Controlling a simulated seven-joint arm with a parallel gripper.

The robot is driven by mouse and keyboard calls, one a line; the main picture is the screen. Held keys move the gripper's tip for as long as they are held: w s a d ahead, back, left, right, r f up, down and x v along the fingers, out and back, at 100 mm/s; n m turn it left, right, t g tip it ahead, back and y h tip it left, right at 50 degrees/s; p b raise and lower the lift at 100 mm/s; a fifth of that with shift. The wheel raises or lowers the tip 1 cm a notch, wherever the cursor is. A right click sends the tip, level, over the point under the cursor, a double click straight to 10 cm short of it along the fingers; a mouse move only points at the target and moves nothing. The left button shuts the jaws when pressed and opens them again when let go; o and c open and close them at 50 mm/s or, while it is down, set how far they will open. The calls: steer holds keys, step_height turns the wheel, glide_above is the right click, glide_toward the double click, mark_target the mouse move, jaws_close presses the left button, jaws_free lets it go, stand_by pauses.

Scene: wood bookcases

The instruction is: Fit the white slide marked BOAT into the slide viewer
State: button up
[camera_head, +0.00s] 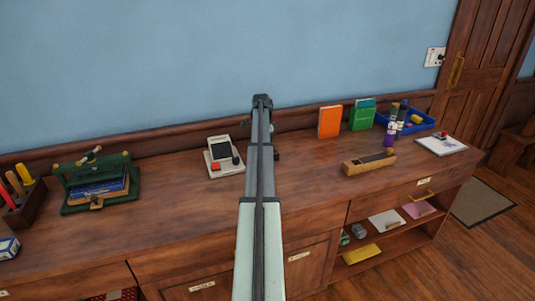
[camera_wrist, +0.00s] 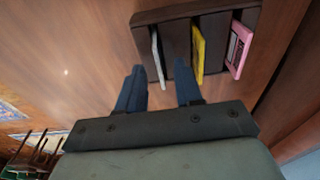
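In the wrist view, a dark wooden rack (camera_wrist: 208,22) holds a white slide (camera_wrist: 158,52), a yellow slide (camera_wrist: 197,50) and a pink slide (camera_wrist: 238,50) in separate slots. I cannot read a mark on the white slide. My gripper (camera_wrist: 160,72) is open, its two fingers apart, with the white slide's edge appearing between the fingertips; I see no contact. In the head view my arm hides the gripper and most of the rack. A small white device with a dark screen and red button (camera_head: 222,156), apparently the slide viewer, stands left of my arm.
At right are a wooden box (camera_head: 369,165), orange book (camera_head: 330,122), blue tray (camera_head: 420,122) and white pad (camera_head: 441,146). The counter front between is mostly clear.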

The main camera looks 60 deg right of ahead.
steer(key=shift+c, duration=0.3)
jaws_close()
steer(key=shift+r, duration=0.1)
